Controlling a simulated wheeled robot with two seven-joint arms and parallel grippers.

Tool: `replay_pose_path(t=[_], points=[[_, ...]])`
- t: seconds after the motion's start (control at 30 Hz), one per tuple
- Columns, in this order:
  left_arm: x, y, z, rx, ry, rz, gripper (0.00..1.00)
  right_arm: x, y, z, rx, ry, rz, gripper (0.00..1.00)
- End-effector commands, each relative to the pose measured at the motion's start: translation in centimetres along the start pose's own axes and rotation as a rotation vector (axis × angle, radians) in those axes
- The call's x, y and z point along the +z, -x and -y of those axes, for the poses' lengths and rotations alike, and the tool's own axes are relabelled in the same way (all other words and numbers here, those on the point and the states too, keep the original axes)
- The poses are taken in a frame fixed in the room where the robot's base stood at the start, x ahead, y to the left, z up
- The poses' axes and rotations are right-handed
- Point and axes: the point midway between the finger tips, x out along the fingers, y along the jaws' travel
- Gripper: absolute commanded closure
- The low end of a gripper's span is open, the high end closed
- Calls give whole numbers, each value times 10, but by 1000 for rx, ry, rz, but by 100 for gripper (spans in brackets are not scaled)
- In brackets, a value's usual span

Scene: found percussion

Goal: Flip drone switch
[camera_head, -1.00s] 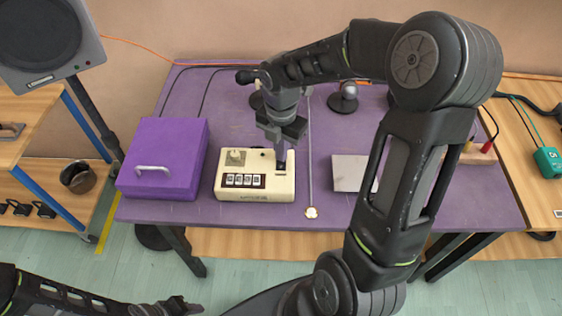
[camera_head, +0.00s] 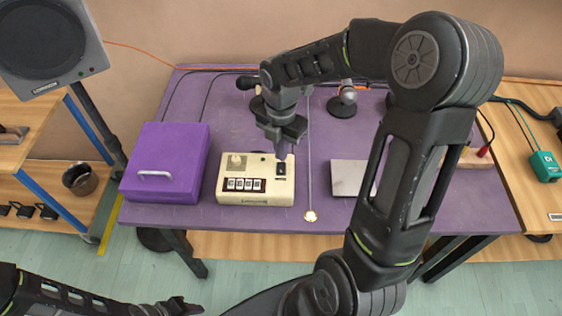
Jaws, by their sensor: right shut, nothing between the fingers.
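The cream drone box (camera_head: 230,196) sits on the purple table, with a knob, a row of dark-framed buttons and a black rocker switch (camera_head: 280,169) at its right. My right gripper (camera_head: 281,155) is shut and empty, pointing down just above and behind the switch. A small gap seems to show between the fingertips and the switch, though I cannot tell its exact height. My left gripper (camera_head: 183,306) is low at the bottom left, far from the box; its fingers are too small and dark to judge.
A purple case (camera_head: 165,165) with a handle stands left of the box. A thin rod with a pale round end (camera_head: 310,216) and a grey plate (camera_head: 349,178) lie to the right. A microphone (camera_head: 343,103) stands at the back. A speaker (camera_head: 50,45) is at upper left.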

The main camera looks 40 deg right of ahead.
Motion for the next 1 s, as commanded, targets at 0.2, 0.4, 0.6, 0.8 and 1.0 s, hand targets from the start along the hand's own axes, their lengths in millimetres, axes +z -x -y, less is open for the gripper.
replay_pose_path(t=[0.2,0.4,0.6,0.8,1.0], points=[[2,18,-5,-5,4,5,64,0,24,0,1,0,1,100],[4,29,-8,-10,7,9,64,0,39,0,1,0,1,100],[4,30,-8,-11,8,11,64,0,41,0,1,0,1,100],[4,30,-8,-11,8,11,64,0,40,0,1,0,1,100],[4,30,-8,-11,7,10,64,0,40,0,1,0,1,100]])
